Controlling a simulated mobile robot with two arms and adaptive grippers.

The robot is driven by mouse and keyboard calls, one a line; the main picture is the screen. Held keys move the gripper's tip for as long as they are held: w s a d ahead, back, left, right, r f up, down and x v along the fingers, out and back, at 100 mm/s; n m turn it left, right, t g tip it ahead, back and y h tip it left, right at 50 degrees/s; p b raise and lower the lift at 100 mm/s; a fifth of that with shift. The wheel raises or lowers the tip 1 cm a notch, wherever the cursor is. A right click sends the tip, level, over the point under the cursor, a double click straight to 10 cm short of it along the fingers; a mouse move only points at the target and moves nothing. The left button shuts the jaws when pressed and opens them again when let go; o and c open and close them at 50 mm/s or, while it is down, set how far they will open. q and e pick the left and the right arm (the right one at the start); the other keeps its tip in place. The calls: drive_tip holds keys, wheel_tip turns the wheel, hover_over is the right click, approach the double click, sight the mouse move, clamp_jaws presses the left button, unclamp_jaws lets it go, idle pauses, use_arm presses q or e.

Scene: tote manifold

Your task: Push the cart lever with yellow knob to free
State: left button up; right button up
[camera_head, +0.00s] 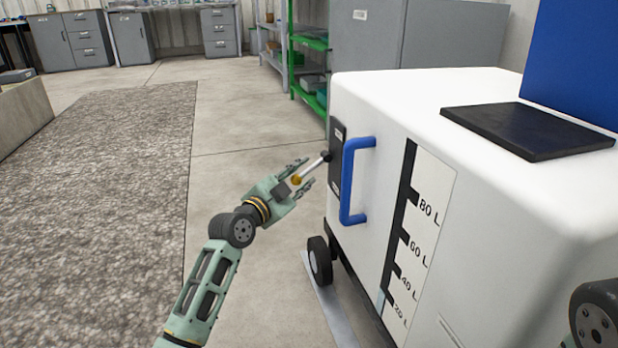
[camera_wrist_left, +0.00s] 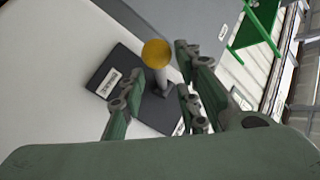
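The cart (camera_head: 480,195) is a big white box on wheels at the right of the head view. Its lever (camera_head: 312,169) is a pale rod standing out from a dark plate (camera_head: 335,165) on the cart's side, with a yellow knob (camera_head: 297,180) at its end. My left gripper (camera_head: 305,173) is open, its fingers on either side of the knob and rod. In the left wrist view the yellow knob (camera_wrist_left: 156,53) shows between the spread fingers of the left gripper (camera_wrist_left: 160,80); I cannot tell whether they touch it. My right gripper is not in view.
A blue handle (camera_head: 349,180) stands out from the cart right beside the lever plate. A cart wheel (camera_head: 320,261) is below. Green shelving (camera_head: 309,43) and grey cabinets (camera_head: 362,40) stand behind. The floor (camera_head: 235,150) left of the cart is clear.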

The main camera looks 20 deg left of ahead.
sight(307, 173)
use_arm(q)
drive_tip(key=shift+b+x, duration=0.55)
drive_tip(key=shift+x, duration=0.7)
drive_tip(key=shift+w+d, duration=0.2)
drive_tip(key=shift+w, duration=0.3)
drive_tip(key=c, duration=0.7)
drive_tip(key=shift+f, duration=0.1)
clamp_jaws()
drive_tip(key=shift+d, duration=0.1)
